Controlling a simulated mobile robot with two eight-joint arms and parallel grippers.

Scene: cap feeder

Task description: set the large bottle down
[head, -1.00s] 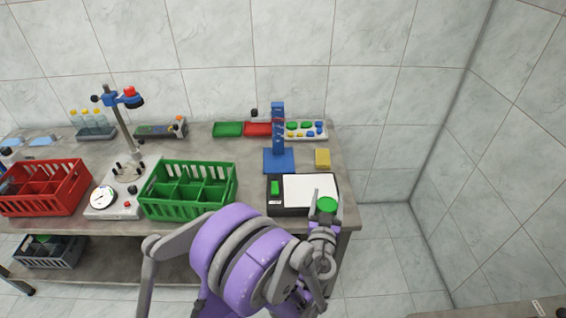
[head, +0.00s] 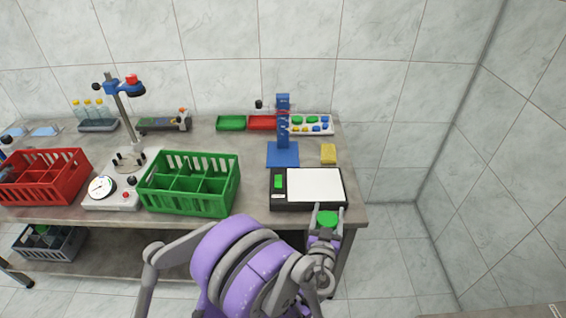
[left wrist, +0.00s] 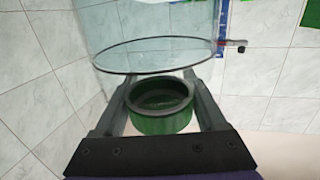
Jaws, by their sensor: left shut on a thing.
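My left gripper (head: 327,213) is shut on the large bottle, whose round green cap (head: 327,219) shows from above between the fingers. In the left wrist view the green cap (left wrist: 160,122) sits between the two dark fingers, and a clear round glass outline (left wrist: 155,57) shows beyond it. The bottle's body is hidden below the gripper in the head view, so I cannot tell whether it touches anything. The gripper is at the table's front right edge, just in front of the black scale (head: 281,203). My right gripper is not in view.
The scale's white plate (head: 315,185) is bare. Left of it stands a green crate (head: 190,200); a blue stand (head: 283,155) and a yellow sponge (head: 328,154) are behind. A red crate (head: 45,185) and a dial device (head: 110,195) are farther left. Floor is free right of the table (head: 357,213).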

